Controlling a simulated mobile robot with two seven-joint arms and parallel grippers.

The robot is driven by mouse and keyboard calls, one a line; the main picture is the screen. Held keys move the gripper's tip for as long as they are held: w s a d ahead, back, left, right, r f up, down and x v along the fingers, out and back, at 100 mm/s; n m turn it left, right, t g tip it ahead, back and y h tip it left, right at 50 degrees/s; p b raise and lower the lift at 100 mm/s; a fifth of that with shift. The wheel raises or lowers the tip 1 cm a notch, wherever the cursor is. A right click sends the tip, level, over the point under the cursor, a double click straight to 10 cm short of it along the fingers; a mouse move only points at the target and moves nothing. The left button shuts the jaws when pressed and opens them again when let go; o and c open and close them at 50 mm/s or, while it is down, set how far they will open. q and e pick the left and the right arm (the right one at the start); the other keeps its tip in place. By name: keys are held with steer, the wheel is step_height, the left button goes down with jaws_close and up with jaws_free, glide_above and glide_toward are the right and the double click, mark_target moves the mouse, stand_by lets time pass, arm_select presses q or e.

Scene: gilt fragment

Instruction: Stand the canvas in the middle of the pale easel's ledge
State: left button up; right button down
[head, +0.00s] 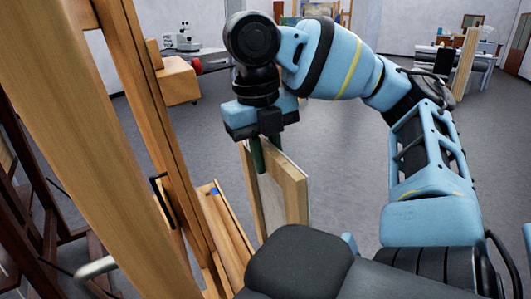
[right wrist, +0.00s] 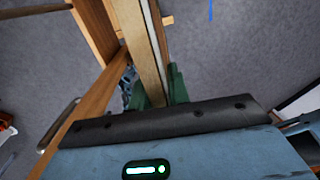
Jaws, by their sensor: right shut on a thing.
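The canvas (head: 293,190), a thin panel on a pale wooden frame, hangs upright below my right gripper (head: 262,155), which is shut on its top edge. In the right wrist view the canvas (right wrist: 143,45) runs between the green fingers of my right gripper (right wrist: 158,92). The pale easel (head: 110,110) rises on the left of the head view. Its ledge (head: 232,238) shows low in the picture, just left of the canvas, with a gap between their upper parts. My own body hides the canvas's lower end, so I cannot tell whether it touches the ledge. My left gripper is not in view.
A small blue spot (head: 214,191) shows at the ledge's far end. A dark wooden easel (head: 45,215) stands at the far left. Grey floor (head: 345,165) lies open beyond the canvas.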

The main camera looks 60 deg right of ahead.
steer(key=w+a+f, duration=0.5)
steer(key=a+f, duration=0.3)
steer(key=a, duration=0.1)
steer(key=shift+w, duration=0.3)
stand_by(0.9)
steer(key=c, duration=1.3)
jaws_free()
steer(key=shift+o, duration=0.2)
steer(key=shift+f, duration=0.1)
